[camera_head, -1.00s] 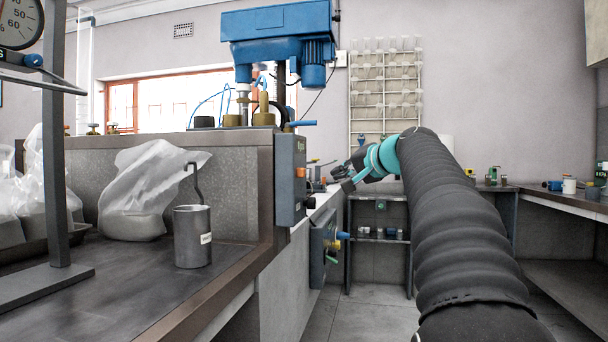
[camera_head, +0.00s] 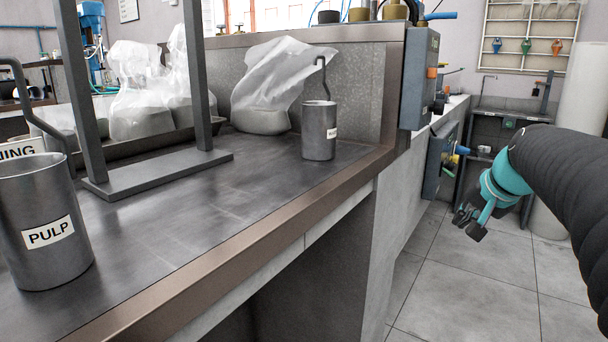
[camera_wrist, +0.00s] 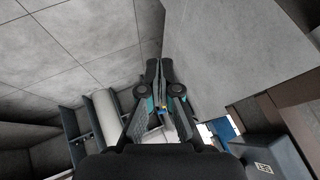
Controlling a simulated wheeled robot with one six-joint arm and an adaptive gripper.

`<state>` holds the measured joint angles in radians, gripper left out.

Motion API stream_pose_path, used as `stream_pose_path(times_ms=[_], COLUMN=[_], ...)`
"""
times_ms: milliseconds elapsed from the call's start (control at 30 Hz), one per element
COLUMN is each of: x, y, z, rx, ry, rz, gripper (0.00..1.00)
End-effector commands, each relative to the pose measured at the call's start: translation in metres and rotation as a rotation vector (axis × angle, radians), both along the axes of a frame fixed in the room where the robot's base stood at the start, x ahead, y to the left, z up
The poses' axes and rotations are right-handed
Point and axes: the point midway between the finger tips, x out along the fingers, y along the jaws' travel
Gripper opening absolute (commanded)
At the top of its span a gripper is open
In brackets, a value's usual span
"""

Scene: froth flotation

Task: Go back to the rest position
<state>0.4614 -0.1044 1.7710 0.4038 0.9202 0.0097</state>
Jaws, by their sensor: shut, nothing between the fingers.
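My gripper (camera_head: 470,224) hangs at the right in the head view, over the open floor beside the bench. It is teal and dark grey, and my black-sleeved arm reaches it from the right edge. The wrist view shows its two fingers (camera_wrist: 158,68) brought together with nothing between them. The gripper is apart from the bench and holds no object.
A dark bench (camera_head: 225,215) fills the left and middle, with a PULP can (camera_head: 45,262), a smaller can (camera_head: 319,145) and plastic-wrapped bags (camera_head: 262,118). A blue-grey control box (camera_head: 419,80) is mounted at its far end. The tiled floor (camera_head: 470,290) is clear.

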Motion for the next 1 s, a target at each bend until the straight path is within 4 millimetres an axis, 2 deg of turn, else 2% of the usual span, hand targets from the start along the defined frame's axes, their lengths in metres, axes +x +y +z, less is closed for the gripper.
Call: stream_pose_path(times_ms=[33, 200, 400, 500, 600, 667, 800, 1000], x=[-0.023, -0.098, -0.182, -0.214, -0.235, -0.241, -0.245, -0.244], y=[0.018, 0.064, 0.106, 0.122, 0.136, 0.144, 0.158, 0.161], z=[-0.016, -0.069, -0.119, -0.137, -0.142, -0.140, -0.126, -0.126], rx=[-0.033, -0.155, -0.284, -0.332, -0.360, -0.369, -0.386, -0.386], ry=[0.043, 0.168, 0.252, 0.261, 0.239, 0.214, 0.156, 0.153], rz=[0.036, 0.161, 0.318, 0.387, 0.442, 0.464, 0.503, 0.517], gripper=[0.00, 0.00, 0.00, 0.00, 0.00, 0.00, 0.00, 0.00])
